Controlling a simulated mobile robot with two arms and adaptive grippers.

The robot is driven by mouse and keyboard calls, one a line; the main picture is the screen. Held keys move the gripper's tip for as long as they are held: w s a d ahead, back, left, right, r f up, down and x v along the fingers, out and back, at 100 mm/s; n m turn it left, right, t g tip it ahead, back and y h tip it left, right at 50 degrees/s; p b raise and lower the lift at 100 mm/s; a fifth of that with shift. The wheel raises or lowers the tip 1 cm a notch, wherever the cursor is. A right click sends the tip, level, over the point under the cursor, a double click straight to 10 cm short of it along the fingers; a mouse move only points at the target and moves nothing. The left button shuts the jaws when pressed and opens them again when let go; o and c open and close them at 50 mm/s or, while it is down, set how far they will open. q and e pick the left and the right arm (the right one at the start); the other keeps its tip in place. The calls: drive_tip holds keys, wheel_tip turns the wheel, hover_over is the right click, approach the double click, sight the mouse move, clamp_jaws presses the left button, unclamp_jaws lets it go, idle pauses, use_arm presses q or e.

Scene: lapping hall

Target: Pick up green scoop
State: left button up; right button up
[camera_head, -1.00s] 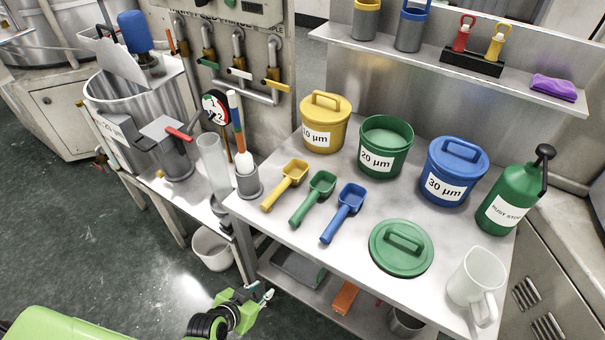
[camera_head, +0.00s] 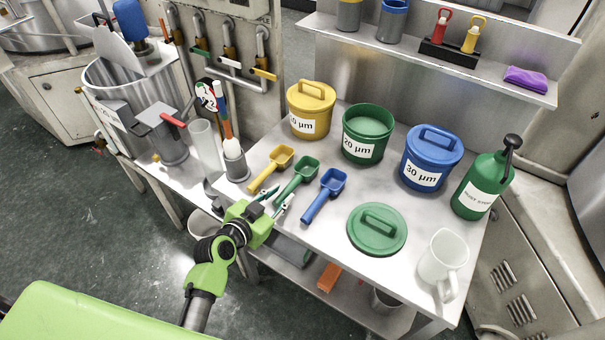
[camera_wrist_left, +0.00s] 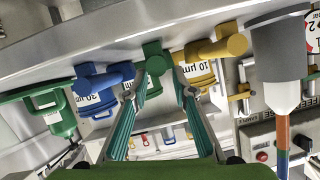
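The green scoop (camera_head: 305,168) lies on the metal table between the yellow scoop (camera_head: 281,157) and the blue scoop (camera_head: 328,186). Its handle points toward the front edge. My left gripper (camera_head: 278,197) is at the handle end, its two fingers open and apart. In the left wrist view the green scoop (camera_wrist_left: 156,60) shows beyond and between the open fingertips (camera_wrist_left: 157,92), with the blue scoop (camera_wrist_left: 98,78) on the left and the yellow scoop (camera_wrist_left: 213,48) on the right. I see no grip on the scoop. My right gripper is not in view.
Behind the scoops stand a yellow lidded tub (camera_head: 311,112), an open green tub (camera_head: 366,135) and a blue lidded tub (camera_head: 430,160). A green lid (camera_head: 377,230), white jug (camera_head: 443,262) and green bottle (camera_head: 482,186) are to the right. A grey holder (camera_head: 236,167) stands left of the yellow scoop.

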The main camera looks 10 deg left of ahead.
sight(289, 189)
use_arm(q)
drive_tip(key=shift+p+x, duration=0.45)
drive_tip(key=shift+x, duration=2.3)
drive_tip(key=shift+s+f, duration=0.1)
drive_tip(key=shift+f, duration=0.1)
clamp_jaws()
